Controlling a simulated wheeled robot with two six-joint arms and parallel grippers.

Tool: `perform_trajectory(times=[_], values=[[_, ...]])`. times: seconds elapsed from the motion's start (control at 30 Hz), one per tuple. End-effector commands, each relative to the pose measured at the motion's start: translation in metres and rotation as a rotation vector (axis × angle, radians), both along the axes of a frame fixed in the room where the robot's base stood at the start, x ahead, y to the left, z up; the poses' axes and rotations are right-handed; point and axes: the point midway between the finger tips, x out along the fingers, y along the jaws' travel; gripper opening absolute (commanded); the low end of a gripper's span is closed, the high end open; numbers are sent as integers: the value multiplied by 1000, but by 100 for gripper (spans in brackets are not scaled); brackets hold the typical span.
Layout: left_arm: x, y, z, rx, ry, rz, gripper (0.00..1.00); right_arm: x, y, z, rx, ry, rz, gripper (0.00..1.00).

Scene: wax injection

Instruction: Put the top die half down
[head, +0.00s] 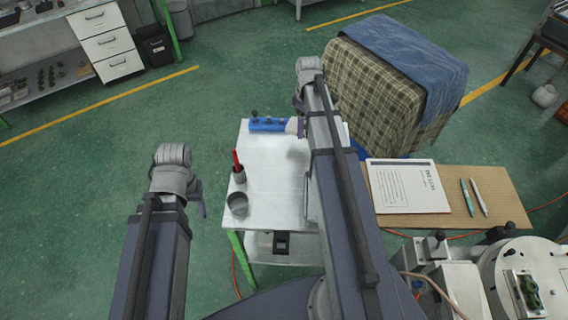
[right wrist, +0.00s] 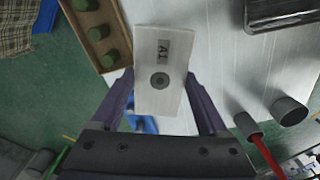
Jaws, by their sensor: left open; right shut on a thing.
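The top die half is a pale grey block marked "A1" with a round dark hole (right wrist: 160,72), seen in the right wrist view. My right gripper (right wrist: 162,95) is shut on it, one finger along each side. It looks held above the white table (head: 265,195); its exact height is hard to tell. In the head view my right gripper (head: 299,127) is at the table's far part, and my arm hides much there. A dark-framed metal piece (right wrist: 280,12), perhaps the other die half, lies at the top right of the wrist view. My left gripper (head: 200,203) is open and empty, left of the table.
A blue object with dark knobs (head: 268,124) lies at the table's far edge. A cup with a red-handled tool (head: 238,174) and a dark cup (head: 237,204) stand at the left edge. A brown tray with green pieces (right wrist: 98,38) is close to the held block.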

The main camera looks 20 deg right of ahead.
Motion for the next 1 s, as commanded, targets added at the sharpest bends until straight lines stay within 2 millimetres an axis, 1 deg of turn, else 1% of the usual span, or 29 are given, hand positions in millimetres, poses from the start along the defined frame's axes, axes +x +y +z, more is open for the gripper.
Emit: perform_trajectory(times=[0.03, 0.2, 0.3, 0.33, 0.43, 0.57, 0.63, 0.77, 0.9, 1.0], values=[[0, 0, 9, 0, 0, 0, 59, -5, 14, 9, 1, 1, 40, 1], [0, 0, 28, 0, 0, -1, 59, -17, 63, 28, 0, 0, 223, 1], [0, 0, 34, 0, 0, -1, 59, -23, 83, 34, 0, 0, 306, 1], [0, 0, 35, 0, 0, -1, 59, -24, 87, 35, 0, 0, 323, 1], [0, 0, 35, 0, 0, -1, 59, -25, 93, 35, 0, 0, 353, 1], [0, 0, 31, 0, 0, -1, 59, -24, 93, 32, 0, 0, 355, 1], [0, 0, 26, 0, 0, -1, 59, -24, 93, 26, 0, 0, 354, 1], [0, 0, 10, 0, 0, -1, 59, -24, 93, 10, 0, 0, 353, 1], [0, 0, -13, 0, 0, 0, 59, -24, 93, -13, 0, 0, 353, 1], [0, 0, -27, 0, 0, 1, 59, -24, 93, -26, 0, 0, 353, 1]])
